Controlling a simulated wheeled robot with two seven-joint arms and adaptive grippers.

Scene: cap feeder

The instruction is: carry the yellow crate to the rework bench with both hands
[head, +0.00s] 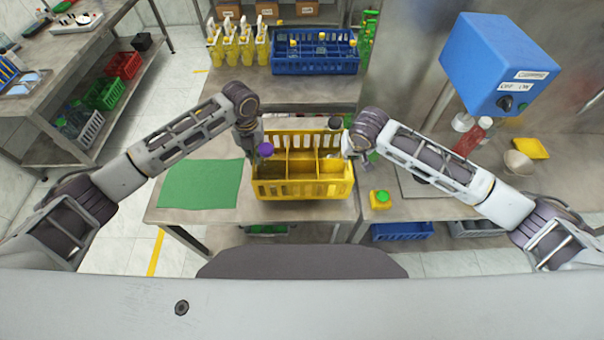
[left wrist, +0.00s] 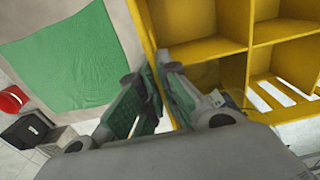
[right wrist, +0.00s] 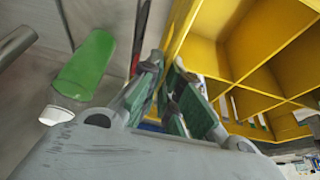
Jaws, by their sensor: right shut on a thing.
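The yellow crate (head: 300,190) has several compartments and appears upright on the metal bench at the centre of the head view. My right gripper (head: 350,150) is shut on the crate's right wall, which also shows in the right wrist view (right wrist: 192,38).
A green mat (head: 200,184) lies left of the crate. A small yellow box with a green top (head: 380,200) stands close on its right. Behind are a blue crate (head: 315,65) and yellow bottles (head: 240,50). A blue machine (head: 500,62) stands right. Shelving (head: 125,70) stands left beyond open floor.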

